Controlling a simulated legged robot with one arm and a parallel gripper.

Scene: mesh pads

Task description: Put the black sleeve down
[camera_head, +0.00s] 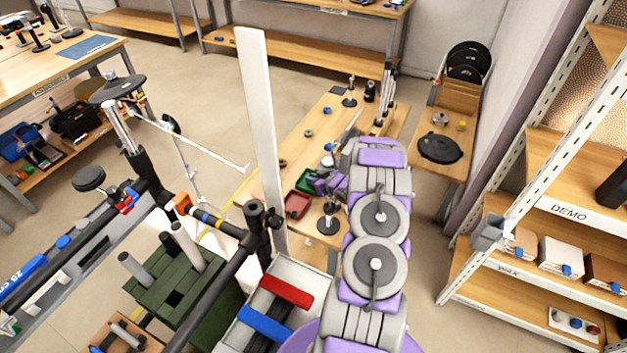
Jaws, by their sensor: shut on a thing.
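My gripper (322,184) shows as small purple and grey parts at the end of my arm, over the wooden table in the middle of the view. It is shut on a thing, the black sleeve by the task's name. The sleeve itself is too small or too hidden by the gripper to make out. The gripper is just right of the green tray (308,181) and above a small stand with a round black base (328,226). I cannot tell how high it is above the wooden table (318,138).
A red tray (297,205) lies by the green one. A tall white post (262,130) stands left of the table. Stands and a black cylinder (370,91) are at the table's far end. A metal frame with dark bars fills the lower left. Shelves (575,220) stand right.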

